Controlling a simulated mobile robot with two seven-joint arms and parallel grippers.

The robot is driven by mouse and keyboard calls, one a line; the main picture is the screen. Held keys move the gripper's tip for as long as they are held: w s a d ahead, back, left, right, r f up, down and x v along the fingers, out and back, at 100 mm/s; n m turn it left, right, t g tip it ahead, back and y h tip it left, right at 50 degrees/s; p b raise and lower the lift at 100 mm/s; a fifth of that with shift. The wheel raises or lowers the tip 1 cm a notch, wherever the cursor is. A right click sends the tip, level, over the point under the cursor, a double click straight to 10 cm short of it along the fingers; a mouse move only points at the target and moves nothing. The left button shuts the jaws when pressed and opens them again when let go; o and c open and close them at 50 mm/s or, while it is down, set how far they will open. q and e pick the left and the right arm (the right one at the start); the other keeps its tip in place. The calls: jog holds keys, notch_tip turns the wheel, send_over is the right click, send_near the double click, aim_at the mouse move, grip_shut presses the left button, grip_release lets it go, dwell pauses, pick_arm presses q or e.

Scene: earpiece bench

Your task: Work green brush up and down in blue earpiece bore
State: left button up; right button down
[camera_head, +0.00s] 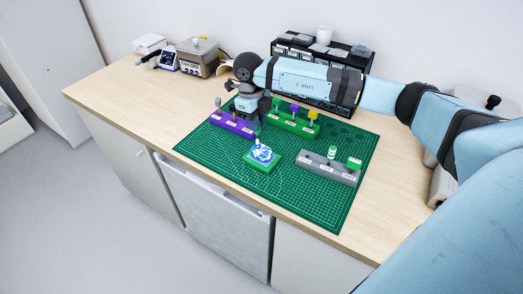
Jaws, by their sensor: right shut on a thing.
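The blue earpiece (262,153) sits on a small green block (261,166) near the middle of the green mat. My right gripper (257,127) points down just behind and above the earpiece. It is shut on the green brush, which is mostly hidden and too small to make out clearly. A thin part shows between the gripper and the earpiece; I cannot tell whether it is inside the bore. My left gripper is not in view.
A purple rack (232,124) and a green rack (291,124) with coloured-handled tools stand behind the earpiece. A grey rack (325,168) stands to its right. The green mat (310,205) is clear in front. Bench instruments (198,57) and a dark drawer unit (318,50) line the back.

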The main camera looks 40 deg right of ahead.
jog(key=shift+r+p, duration=1.25)
jog(key=shift+r, duration=1.3)
